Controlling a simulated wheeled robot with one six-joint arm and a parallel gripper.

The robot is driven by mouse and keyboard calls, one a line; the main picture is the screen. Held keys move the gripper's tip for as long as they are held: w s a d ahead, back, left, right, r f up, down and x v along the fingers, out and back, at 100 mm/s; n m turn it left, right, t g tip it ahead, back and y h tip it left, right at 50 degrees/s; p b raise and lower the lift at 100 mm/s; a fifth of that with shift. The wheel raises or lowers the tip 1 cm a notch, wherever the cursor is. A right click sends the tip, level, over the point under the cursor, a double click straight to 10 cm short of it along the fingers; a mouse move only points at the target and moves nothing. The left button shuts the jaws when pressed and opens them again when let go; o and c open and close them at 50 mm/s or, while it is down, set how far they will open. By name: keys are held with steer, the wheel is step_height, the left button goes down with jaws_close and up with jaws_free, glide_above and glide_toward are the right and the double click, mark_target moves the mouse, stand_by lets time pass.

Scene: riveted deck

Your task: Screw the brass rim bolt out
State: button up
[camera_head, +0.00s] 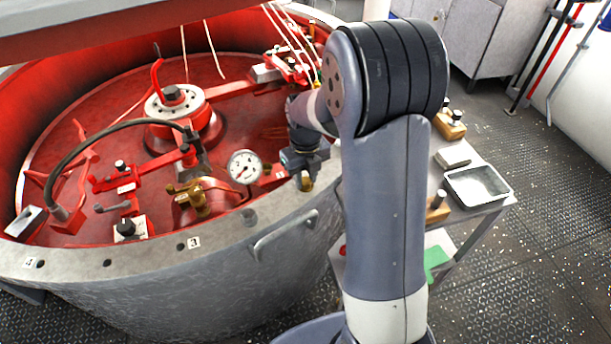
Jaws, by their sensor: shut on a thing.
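The brass rim bolt (306,184) shows as a small gold-brown piece at the grey rim (270,215) of the large round vessel, on the side near my arm. My gripper (305,174) points down over the rim and is shut on the bolt. The fingers cover much of the bolt, and its thread is hidden. I cannot tell whether the bolt still sits in its hole or is lifted.
Inside the red vessel near my gripper are a white dial gauge (244,167) and a brass valve (197,196). A handle (285,236) sticks out of the outer wall. Right of my arm, a small table holds a metal tray (478,186) and several blocks.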

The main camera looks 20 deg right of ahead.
steer(key=shift+n, duration=0.4)
steer(key=shift+c, duration=0.3)
